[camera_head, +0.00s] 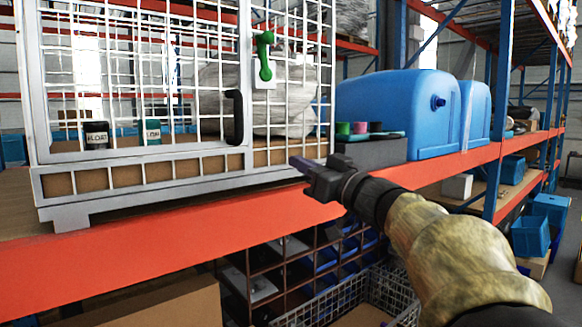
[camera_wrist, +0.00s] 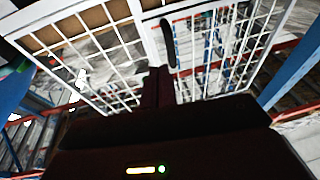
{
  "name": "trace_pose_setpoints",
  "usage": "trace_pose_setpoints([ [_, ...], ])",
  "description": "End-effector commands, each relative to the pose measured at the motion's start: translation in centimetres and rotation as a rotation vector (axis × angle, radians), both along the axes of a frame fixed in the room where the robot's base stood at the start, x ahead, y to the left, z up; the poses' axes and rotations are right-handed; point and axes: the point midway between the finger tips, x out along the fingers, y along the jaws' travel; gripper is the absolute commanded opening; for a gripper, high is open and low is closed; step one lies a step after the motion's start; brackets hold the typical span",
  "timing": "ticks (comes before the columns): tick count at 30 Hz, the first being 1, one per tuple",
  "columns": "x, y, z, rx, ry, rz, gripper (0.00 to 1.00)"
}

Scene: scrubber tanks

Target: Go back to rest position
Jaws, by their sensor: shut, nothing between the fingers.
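My gripper (camera_head: 300,166) is at the end of my arm, in the middle of the head view, just in front of the white wire cage (camera_head: 140,168). Its fingers are together with nothing between them. It is near the cage's lower right corner and above the orange shelf beam (camera_head: 130,254); I cannot tell whether it touches either. In the wrist view the shut fingers (camera_wrist: 158,88) point toward the cage's mesh (camera_wrist: 105,50). The cage has a black handle (camera_head: 234,117) and a green latch (camera_head: 265,56).
Blue tanks (camera_head: 395,108) stand on the shelf to the right, beside a dark grey block (camera_head: 368,152) bearing small coloured caps. Two labelled cans (camera_head: 96,136) (camera_head: 152,133) and a wrapped bundle (camera_head: 290,95) are behind the mesh. A wire basket (camera_head: 345,296) stands below the beam. Blue bins (camera_head: 530,236) are at right.

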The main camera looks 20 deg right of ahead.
Motion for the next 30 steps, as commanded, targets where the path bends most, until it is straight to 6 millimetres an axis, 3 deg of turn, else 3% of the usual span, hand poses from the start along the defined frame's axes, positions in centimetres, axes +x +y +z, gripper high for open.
trace_pose_setpoints([
  [13,0.1,0.0,-0.1,0.001,0.002,-0.003,0.0],
  [17,0.9,-0.3,-1.6,0.019,0.015,-0.048,0.0],
  [20,2.3,-0.7,-4.6,0.044,0.054,-0.136,0.0],
  [23,3.7,-1.3,-9.7,0.062,0.146,-0.262,0.0],
  [26,4.3,-1.5,-15.9,0.055,0.282,-0.379,0.0],
  [30,3.4,-0.9,-24.4,0.015,0.498,-0.485,0.0],
])
